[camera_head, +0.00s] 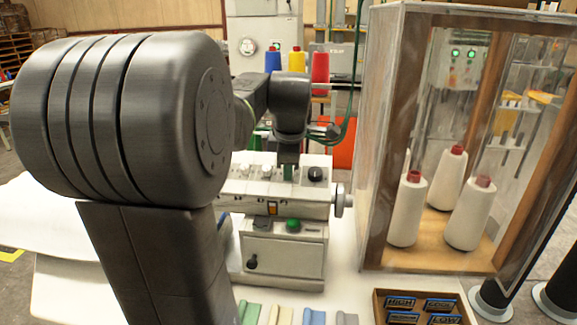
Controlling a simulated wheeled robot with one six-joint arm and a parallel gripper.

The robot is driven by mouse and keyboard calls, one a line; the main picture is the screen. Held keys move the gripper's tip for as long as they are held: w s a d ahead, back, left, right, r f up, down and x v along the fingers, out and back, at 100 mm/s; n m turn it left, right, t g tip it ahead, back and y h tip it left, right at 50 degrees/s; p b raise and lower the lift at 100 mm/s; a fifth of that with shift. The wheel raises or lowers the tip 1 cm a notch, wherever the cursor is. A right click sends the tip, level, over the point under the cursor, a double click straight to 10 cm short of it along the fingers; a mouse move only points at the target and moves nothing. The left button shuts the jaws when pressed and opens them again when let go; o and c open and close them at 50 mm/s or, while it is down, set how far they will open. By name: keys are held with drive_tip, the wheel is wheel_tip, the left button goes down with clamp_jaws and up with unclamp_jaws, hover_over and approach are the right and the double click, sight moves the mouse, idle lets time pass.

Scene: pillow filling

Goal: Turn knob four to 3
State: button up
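The grey machine (275,206) stands in the middle of the table. Along its upper panel is a row of small pale knobs (242,171), with a larger black knob (315,174) at the right end. My gripper (289,174) points down at this row, just left of the black knob, with something green at its tip. It hides the part of the row beneath it. I cannot tell which knob is number four, what the dial marks read, or whether the gripper touches a knob. Its fingers are too small to tell open from shut.
A glazed wooden cabinet (383,135) with white thread cones (407,212) stands close on the right. In front lie a tray of labels (377,306) and several coloured strips (281,315). My arm blocks much of the left.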

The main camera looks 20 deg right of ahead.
drive_tip(key=shift+o, duration=1.1)
drive_tip(key=v, duration=1.3)
drive_tip(key=shift+s+r+b, duration=0.25)
drive_tip(key=shift+r+b, duration=0.1)
drive_tip(key=shift+b, duration=0.1)
drive_tip(key=shift+a, duration=0.15)
drive_tip(key=x, duration=1.4)
drive_tip(key=shift+p, duration=0.4)
drive_tip(key=shift+r, duration=0.1)
